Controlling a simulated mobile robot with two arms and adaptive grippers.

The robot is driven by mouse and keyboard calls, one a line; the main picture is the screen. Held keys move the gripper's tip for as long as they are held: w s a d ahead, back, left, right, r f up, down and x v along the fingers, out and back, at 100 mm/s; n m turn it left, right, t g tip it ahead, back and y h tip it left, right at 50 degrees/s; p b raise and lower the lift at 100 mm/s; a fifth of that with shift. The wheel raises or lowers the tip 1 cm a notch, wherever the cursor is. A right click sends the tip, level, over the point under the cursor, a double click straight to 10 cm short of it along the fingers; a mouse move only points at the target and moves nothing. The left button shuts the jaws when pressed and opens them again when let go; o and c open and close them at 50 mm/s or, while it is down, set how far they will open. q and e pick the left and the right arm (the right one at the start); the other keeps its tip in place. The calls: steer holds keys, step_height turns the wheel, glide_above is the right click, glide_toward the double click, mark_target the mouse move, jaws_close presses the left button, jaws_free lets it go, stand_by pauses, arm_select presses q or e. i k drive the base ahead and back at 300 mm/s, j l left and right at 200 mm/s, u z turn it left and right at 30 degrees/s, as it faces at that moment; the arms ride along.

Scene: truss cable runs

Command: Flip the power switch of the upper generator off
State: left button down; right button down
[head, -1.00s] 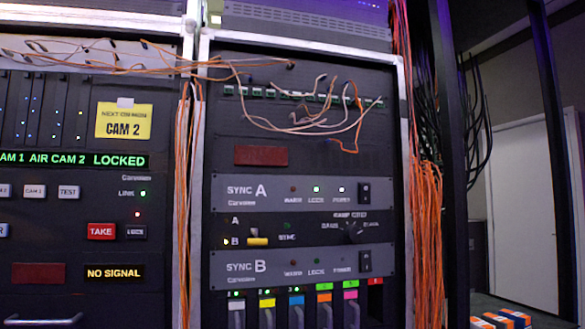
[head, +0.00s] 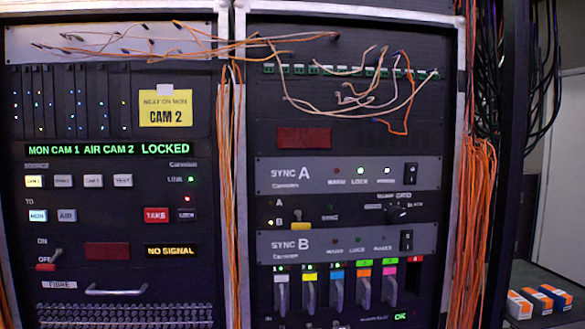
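The upper generator, a grey panel marked SYNC A (head: 320,174), sits in the right-hand rack in the head view. Its black power rocker switch (head: 411,173) is at the panel's right end. Two white-green lamps, LOCK and the one beside it, are lit on this panel; the WARM lamp looks dim. The lower generator, marked SYNC B (head: 320,244), sits below with a similar black switch (head: 406,240); its lamps look dark. Neither gripper is in view.
Loose pale and orange cables (head: 350,95) hang above SYNC A. An orange cable bundle (head: 478,215) runs down the rack's right side. Coloured-tab levers (head: 336,290) are below SYNC B. The left rack has a protruding handle (head: 116,290). Small boxes (head: 537,300) lie at lower right.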

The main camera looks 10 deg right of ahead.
mark_target(411, 169)
steer(key=l+u, duration=0.2)
steer(key=l, duration=0.3)
steer(key=l+u, duration=0.25)
steer(key=l, duration=0.2)
steer(key=k+l+u, duration=0.2)
steer(key=l, duration=0.25)
steer(key=l+u, duration=0.25)
steer(key=l, duration=0.25)
steer(key=k+l, duration=0.1)
steer(key=l, duration=0.3)
steer(key=k+l, duration=0.15)
steer(key=l, duration=0.25)
steer(key=k+l, duration=0.1)
steer(key=l, duration=0.35)
steer(key=k+l, duration=0.1)
steer(key=l, duration=0.3)
